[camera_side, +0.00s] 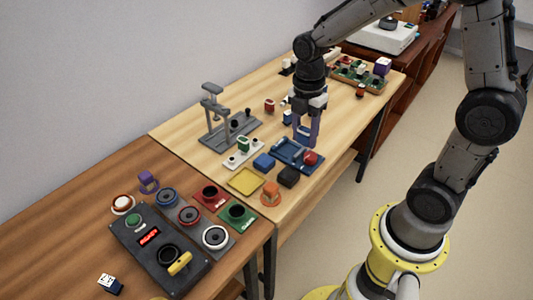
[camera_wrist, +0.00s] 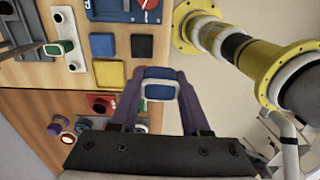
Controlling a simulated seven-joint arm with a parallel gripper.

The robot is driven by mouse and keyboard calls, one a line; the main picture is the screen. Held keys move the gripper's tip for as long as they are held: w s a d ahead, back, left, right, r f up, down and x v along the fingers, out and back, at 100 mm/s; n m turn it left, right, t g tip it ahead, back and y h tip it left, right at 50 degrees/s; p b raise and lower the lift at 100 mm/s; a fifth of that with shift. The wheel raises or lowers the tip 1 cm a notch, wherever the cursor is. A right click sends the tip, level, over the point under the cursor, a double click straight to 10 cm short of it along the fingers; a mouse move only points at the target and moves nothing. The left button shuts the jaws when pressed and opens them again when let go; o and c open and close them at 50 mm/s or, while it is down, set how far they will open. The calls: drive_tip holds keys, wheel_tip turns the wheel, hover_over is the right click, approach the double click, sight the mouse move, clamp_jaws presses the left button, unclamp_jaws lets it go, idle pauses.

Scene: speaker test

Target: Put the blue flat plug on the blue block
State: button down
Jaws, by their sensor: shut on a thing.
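My gripper (camera_side: 305,142) points down over the blue tray in the side view. In the wrist view its purple fingers (camera_wrist: 159,80) are shut on the blue flat plug (camera_wrist: 159,90), which has a blue face and a pale band. The plug is hard to make out between the fingers in the side view. The blue block (camera_side: 264,162) lies on the light table, left of the tray and apart from my gripper. It also shows in the wrist view (camera_wrist: 101,45), up and left of the plug, with its top bare.
The blue tray (camera_side: 284,151) holds a red piece (camera_side: 310,158). A black block (camera_side: 288,177), a yellow plate (camera_side: 246,180) and an orange piece (camera_side: 270,194) lie near the blue block. A white strip with a green plug (camera_side: 243,145) and a grey stand (camera_side: 212,115) are to the left.

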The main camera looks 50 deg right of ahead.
drive_tip(key=shift+s+a+r, duration=0.5)
drive_tip(key=shift+s+a, duration=0.05)
drive_tip(key=shift+s, duration=0.15)
hover_over(264, 160)
wheel_tip(264, 160, down, 9)
drive_tip(key=shift+s+f, duration=0.15)
drive_tip(key=shift+d+f, duration=0.1)
drive_tip(key=shift+f, duration=1.6)
drive_tip(key=shift+f, duration=0.15)
drive_tip(key=shift+c, duration=1.9)
unclamp_jaws()
